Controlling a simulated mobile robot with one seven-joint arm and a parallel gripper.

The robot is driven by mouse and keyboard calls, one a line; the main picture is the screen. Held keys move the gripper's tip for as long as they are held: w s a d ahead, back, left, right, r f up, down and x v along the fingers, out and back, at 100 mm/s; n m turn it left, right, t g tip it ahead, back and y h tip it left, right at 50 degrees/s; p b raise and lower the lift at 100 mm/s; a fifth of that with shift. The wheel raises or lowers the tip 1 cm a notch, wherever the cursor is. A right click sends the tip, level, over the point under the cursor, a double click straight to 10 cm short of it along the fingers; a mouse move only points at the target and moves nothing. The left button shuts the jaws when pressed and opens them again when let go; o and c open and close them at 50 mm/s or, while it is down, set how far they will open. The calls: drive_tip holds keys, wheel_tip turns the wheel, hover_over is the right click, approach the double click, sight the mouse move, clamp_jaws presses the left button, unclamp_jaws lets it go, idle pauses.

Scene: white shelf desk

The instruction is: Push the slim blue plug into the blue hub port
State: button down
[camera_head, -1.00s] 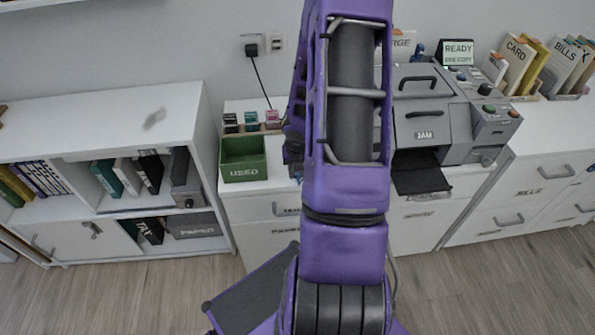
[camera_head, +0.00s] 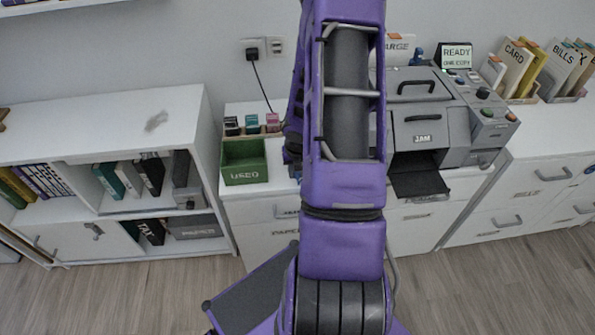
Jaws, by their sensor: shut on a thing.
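My arm (camera_head: 343,185) rises through the middle of the view, and its far end is hidden behind its own purple links. I cannot see my gripper's fingers or what is between them. I cannot make out the slim blue plug or the blue hub port. A small blue object (camera_head: 416,57) stands behind the grey printer, too small to identify.
A black plug (camera_head: 252,54) sits in the wall socket, its cable running down to a low cabinet. There, black, teal and pink items (camera_head: 252,124) stand behind a green USED box (camera_head: 244,163). The grey JAM printer (camera_head: 424,128) is right of my arm; bookshelves (camera_head: 105,115) are left.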

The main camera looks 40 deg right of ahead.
drive_tip(key=shift+w+d+p, duration=0.45)
drive_tip(key=shift+w+p, duration=0.25)
drive_tip(key=shift+p, duration=0.25)
drive_tip(key=c, duration=0.6)
unclamp_jaws()
drive_tip(key=shift+r, duration=0.1)
drive_tip(key=p+v, duration=0.1)
drive_tip(key=v, duration=1.6)
drive_tip(key=shift+p, duration=0.3)
drive_tip(key=shift+d, duration=0.1)
